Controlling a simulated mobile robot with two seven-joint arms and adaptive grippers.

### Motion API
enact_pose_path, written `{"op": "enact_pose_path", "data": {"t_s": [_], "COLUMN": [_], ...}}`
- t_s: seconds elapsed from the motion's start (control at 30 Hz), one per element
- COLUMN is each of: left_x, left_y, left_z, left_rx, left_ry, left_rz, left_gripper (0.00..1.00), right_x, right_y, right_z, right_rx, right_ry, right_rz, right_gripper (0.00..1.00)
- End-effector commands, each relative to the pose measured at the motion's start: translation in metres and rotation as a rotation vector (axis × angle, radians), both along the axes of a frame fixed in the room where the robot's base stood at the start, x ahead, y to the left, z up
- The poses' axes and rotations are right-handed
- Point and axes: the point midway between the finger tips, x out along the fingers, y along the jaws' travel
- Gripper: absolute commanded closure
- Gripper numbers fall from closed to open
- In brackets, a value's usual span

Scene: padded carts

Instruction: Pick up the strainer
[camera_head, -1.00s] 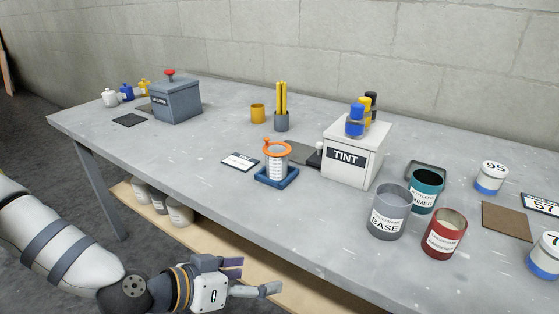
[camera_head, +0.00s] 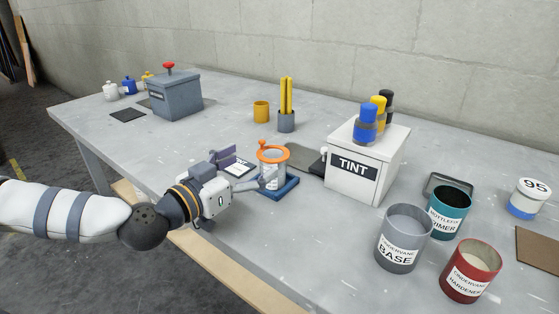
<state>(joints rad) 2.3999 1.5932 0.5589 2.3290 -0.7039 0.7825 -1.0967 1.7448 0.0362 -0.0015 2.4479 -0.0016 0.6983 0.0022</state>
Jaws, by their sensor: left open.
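The strainer (camera_head: 272,154) has an orange ring rim and sits on top of a white labelled cup (camera_head: 271,176). The cup stands on a blue square base (camera_head: 287,189) near the table's front edge. My left gripper (camera_head: 246,168) is open, just left of the cup and slightly below the orange rim. One finger is in front of the cup's lower left side, and the other is behind and to the left. I cannot tell whether the finger touches the cup. My right gripper is out of view.
The white TINT box (camera_head: 352,183) with several coloured bottles stands close on the right. Paint cans, grey (camera_head: 402,241), teal (camera_head: 449,211) and red (camera_head: 470,272), stand at the right front. The table's left middle is clear.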

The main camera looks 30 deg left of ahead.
Motion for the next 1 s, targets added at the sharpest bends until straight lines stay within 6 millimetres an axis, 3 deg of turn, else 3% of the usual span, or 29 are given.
{"op": "enact_pose_path", "data": {"t_s": [0.03, 0.4, 0.63, 0.67, 0.83, 1.0], "left_x": [0.008, 0.064, 0.068, 0.068, 0.067, 0.067], "left_y": [-0.001, -0.013, -0.013, -0.013, -0.013, -0.013], "left_z": [-0.007, -0.006, -0.002, -0.002, -0.002, -0.002], "left_rx": [0.002, 0.0, -0.002, -0.002, -0.002, -0.002], "left_ry": [0.008, 0.003, -0.002, -0.002, -0.001, -0.001], "left_rz": [-0.002, 0.0, 0.0, 0.0, 0.0, 0.0], "left_gripper": [0.17, 0.17, 0.17, 0.19, 0.58, 0.63], "right_x": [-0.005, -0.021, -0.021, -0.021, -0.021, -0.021], "right_y": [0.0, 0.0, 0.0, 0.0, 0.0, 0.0], "right_z": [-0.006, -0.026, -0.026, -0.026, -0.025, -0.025], "right_rx": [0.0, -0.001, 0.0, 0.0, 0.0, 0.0], "right_ry": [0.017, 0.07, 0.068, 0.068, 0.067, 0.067], "right_rz": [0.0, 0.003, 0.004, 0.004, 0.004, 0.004], "right_gripper": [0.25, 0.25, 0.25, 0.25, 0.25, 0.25]}}
